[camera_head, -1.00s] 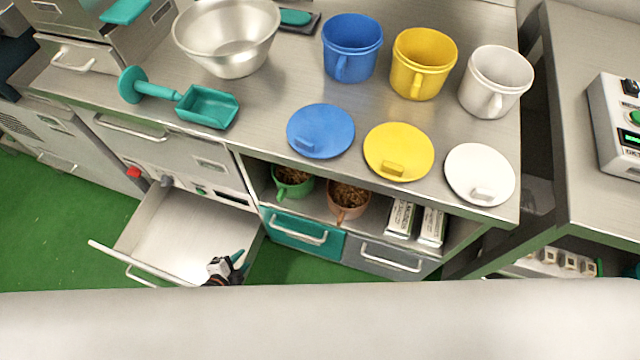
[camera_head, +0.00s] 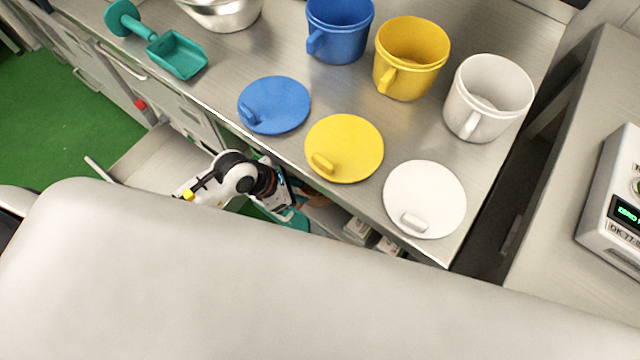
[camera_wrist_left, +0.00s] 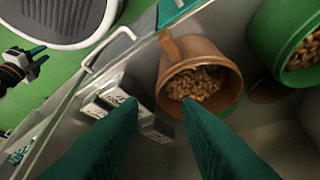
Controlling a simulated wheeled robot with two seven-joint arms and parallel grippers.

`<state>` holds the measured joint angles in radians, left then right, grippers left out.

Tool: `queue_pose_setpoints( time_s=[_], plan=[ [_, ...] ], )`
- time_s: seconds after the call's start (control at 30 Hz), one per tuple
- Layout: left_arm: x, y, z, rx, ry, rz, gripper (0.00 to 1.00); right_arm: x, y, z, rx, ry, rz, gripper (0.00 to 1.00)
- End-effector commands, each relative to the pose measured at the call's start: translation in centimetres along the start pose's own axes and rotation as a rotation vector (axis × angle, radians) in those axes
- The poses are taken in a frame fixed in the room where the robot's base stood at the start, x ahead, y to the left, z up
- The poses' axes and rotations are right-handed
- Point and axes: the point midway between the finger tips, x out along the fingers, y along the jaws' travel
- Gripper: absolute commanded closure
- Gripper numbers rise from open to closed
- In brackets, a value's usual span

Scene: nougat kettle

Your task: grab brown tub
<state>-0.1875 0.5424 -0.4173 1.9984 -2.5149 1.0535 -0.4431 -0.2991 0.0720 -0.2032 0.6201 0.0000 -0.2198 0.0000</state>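The brown tub (camera_wrist_left: 200,50) stands on the open shelf under the counter, filled with brown nuts, its handle at the upper left in the left wrist view. In the head view only a sliver of it shows beside my left gripper (camera_head: 287,190), under the counter edge. My left gripper also shows in the left wrist view (camera_wrist_left: 160,105) as two teal fingers, apart and empty. They point toward the tub's near side and are not around it. My right gripper (camera_wrist_left: 34,62) shows small at the left of the left wrist view, its teal fingers apart, away from the shelf.
A green tub (camera_wrist_left: 264,40) of nuts stands close beside the brown one. White cartons (camera_wrist_left: 112,92) stand on its other side. The counter overhangs the shelf and carries blue (camera_head: 274,105), yellow (camera_head: 350,142) and white lids (camera_head: 428,190). A drawer (camera_head: 150,160) is open at the left.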

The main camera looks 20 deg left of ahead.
Motion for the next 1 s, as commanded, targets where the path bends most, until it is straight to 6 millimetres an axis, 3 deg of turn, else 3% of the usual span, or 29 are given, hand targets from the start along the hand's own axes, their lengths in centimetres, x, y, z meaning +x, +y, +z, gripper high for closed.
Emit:
queue_pose_setpoints(
  time_s=[0.2,0.47,0.7,1.0],
  plan=[
    [4.0,0.0,-0.1,-0.006,0.003,0.002,0.69,0.3,-0.1,-0.1,0.0,0.002,-0.001,0.66],
    [6.0,0.0,-0.2,-0.006,0.003,0.003,0.69,0.4,-0.7,-0.3,0.0,0.003,-0.008,0.66],
    [9.6,-0.1,-0.3,-0.007,0.004,0.004,0.69,0.8,-0.9,-0.4,0.001,0.004,-0.011,0.66],
    [10.4,-0.1,-0.3,-0.004,0.003,0.002,0.69,0.8,-0.9,-0.4,0.001,0.004,-0.011,0.66]
  ],
)
